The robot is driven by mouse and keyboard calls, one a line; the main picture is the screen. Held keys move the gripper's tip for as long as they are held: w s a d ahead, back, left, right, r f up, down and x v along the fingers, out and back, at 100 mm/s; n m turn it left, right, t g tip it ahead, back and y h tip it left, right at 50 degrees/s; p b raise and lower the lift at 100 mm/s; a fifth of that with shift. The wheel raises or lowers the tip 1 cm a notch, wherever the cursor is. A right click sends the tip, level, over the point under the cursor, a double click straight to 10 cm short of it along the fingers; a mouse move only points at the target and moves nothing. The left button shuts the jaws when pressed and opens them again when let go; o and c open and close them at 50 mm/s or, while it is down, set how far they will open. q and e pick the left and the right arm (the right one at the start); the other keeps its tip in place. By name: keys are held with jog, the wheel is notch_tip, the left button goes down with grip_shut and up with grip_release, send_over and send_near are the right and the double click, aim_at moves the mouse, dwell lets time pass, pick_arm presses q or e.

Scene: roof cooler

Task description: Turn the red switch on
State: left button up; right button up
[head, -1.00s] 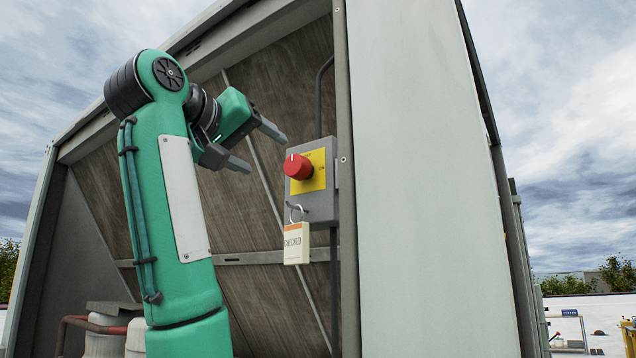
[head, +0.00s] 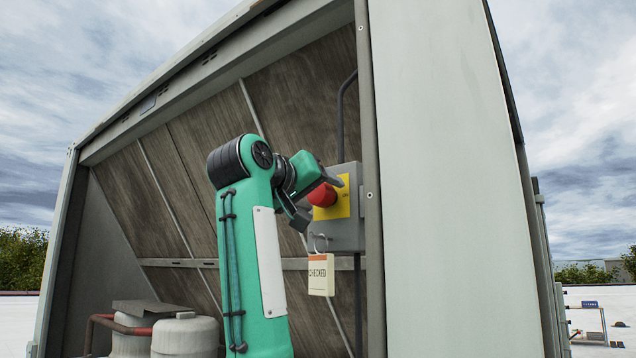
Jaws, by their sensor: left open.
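The red switch (head: 322,196) is a round knob on a yellow plate (head: 342,205) on a grey box (head: 349,235). The box is fixed beside the upright post of the cooler housing. My left gripper (head: 318,202) is open at the knob, with one finger above and one below left of it. The upper finger and the gripper body hide part of the knob and plate. I cannot tell whether the fingers touch the knob. The knob's marker is hidden. My right gripper is not in view.
A grey post (head: 369,150) and wide pale panel (head: 445,180) stand right of the box. Pale canisters (head: 186,336) and a red-brown rail (head: 103,318) are at lower left.

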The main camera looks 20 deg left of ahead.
pick_arm(q)
jog(key=shift+w+d+f, duration=0.1)
jog(key=shift+w+d, duration=0.05)
jog(key=shift+w, duration=0.25)
jog(key=shift+s, duration=0.15)
jog(key=shift+c, duration=1.4)
jog(key=c, duration=0.7)
jog(key=shift+o, duration=0.2)
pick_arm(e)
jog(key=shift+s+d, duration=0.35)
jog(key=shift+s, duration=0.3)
